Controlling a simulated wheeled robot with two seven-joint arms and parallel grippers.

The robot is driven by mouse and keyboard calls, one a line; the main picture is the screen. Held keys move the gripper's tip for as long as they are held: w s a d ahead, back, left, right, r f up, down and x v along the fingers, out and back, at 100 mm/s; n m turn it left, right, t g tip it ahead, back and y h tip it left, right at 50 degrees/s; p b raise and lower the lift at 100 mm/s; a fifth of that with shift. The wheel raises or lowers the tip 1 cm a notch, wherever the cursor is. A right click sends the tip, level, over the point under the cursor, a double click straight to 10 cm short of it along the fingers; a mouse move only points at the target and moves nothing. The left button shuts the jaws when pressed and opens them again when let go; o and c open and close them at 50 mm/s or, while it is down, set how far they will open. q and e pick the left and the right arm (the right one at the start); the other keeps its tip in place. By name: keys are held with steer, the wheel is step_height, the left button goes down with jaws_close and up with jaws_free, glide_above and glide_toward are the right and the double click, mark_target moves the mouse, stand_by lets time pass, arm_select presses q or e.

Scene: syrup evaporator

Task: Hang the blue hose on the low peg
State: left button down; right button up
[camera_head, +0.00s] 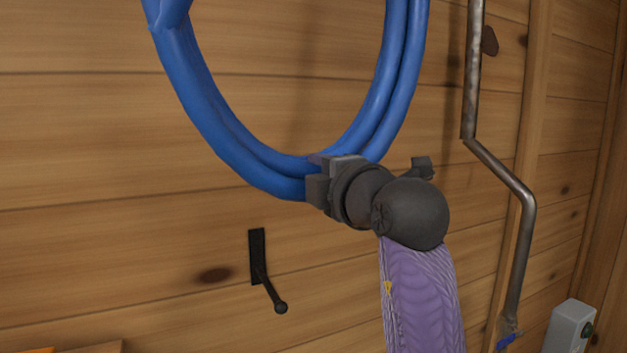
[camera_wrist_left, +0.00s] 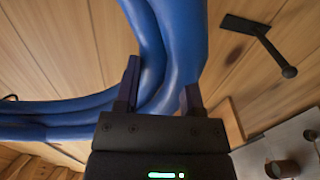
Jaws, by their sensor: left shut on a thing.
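The blue hose (camera_head: 205,100) is a coiled loop in front of the plank wall, its top cut off by the head view's upper edge. My left gripper (camera_head: 325,178) is shut on the bottom of the loop. In the left wrist view the hose strands (camera_wrist_left: 165,45) pass between the two fingers (camera_wrist_left: 161,80). A black peg (camera_head: 258,268) with a ball tip is on the wall, below and left of the gripper in the head view. It also shows in the left wrist view (camera_wrist_left: 262,38), apart from the hose. My right gripper is out of view.
A bent metal pipe (camera_head: 528,215) runs down the wall at the right. A grey box (camera_head: 568,327) stands at the lower right. A grey metal surface with a brown round part (camera_wrist_left: 282,168) shows in the left wrist view. The wall around the peg is clear.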

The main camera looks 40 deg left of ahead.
arm_select(q)
steer(key=b+v, duration=0.2)
steer(key=v, duration=0.3)
steer(key=shift+s+d, duration=0.1)
steer(key=shift+d, duration=0.05)
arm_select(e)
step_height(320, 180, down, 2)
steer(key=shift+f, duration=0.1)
arm_select(q)
step_height(320, 180, down, 30)
steer(key=b, duration=2.7)
steer(key=shift+d+b, duration=0.3)
steer(key=shift+b, duration=0.1)
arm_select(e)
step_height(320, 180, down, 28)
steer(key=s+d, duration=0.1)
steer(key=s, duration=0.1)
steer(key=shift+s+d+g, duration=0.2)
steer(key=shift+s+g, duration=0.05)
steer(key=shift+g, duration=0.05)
arm_select(q)
steer(key=shift+s, duration=0.1)
